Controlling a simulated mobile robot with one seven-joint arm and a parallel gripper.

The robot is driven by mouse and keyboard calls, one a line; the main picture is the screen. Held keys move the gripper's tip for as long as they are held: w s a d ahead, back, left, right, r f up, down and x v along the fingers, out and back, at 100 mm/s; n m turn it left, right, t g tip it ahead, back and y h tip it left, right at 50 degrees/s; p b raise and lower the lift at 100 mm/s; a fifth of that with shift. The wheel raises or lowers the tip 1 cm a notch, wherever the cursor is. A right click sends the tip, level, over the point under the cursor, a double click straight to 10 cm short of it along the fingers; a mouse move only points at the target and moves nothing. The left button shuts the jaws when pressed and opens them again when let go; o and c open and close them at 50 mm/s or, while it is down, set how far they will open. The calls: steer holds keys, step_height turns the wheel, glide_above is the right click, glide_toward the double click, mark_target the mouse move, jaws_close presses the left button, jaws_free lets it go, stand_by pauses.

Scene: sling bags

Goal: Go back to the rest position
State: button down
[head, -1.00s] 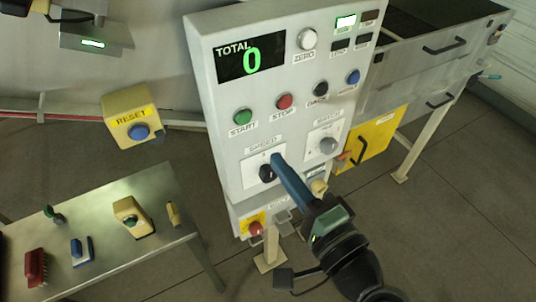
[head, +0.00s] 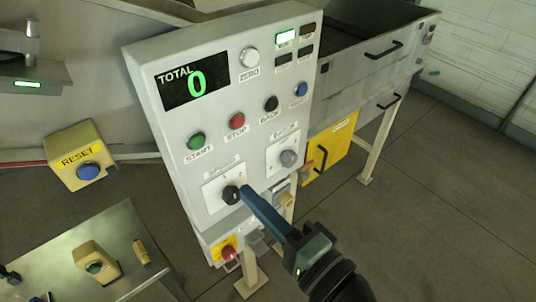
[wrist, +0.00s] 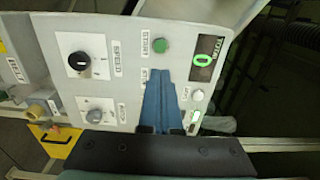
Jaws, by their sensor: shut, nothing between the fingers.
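My gripper (head: 244,190) is shut and empty, its blue fingers pressed together. In the head view its tips appear just right of the black SPEED knob (head: 231,195) on the white control panel (head: 150,62). In the wrist view the blue fingers (wrist: 160,84) stand in front of the panel, clearly apart from the SPEED knob (wrist: 78,62), and hide part of the button row. I cannot tell how far the tips are from the panel face.
The panel has green START (head: 196,140) and red STOP (head: 237,121) buttons; its display (head: 195,80) reads 0. A yellow RESET box (head: 80,155) is at left. A metal table (head: 115,235) with small devices stands lower left. A yellow box (head: 330,150) is behind right. Floor at right is clear.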

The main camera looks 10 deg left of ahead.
steer(key=w+d+r+n+t+h+b, duration=0.1)
steer(key=w+d+r+n+t+h, duration=0.2)
steer(key=r, duration=0.7)
steer(key=w+d+r+n+t+h, duration=0.1)
steer(key=w+r+n+t+h, duration=0.1)
steer(key=w+r+t+h, duration=0.5)
steer(key=s+d+r+n+t+h, duration=0.1)
steer(key=s+r, duration=0.4)
steer(key=r, duration=0.5)
steer(key=s+d+r+n+t+h+b, duration=0.1)
steer(key=s+d+r+t+h, duration=0.2)
steer(key=r, duration=0.6)
steer(key=s+t, duration=0.2)
steer(key=s, duration=0.1)
steer(key=shift+r+n, duration=0.3)
steer(key=shift+r, duration=0.05)
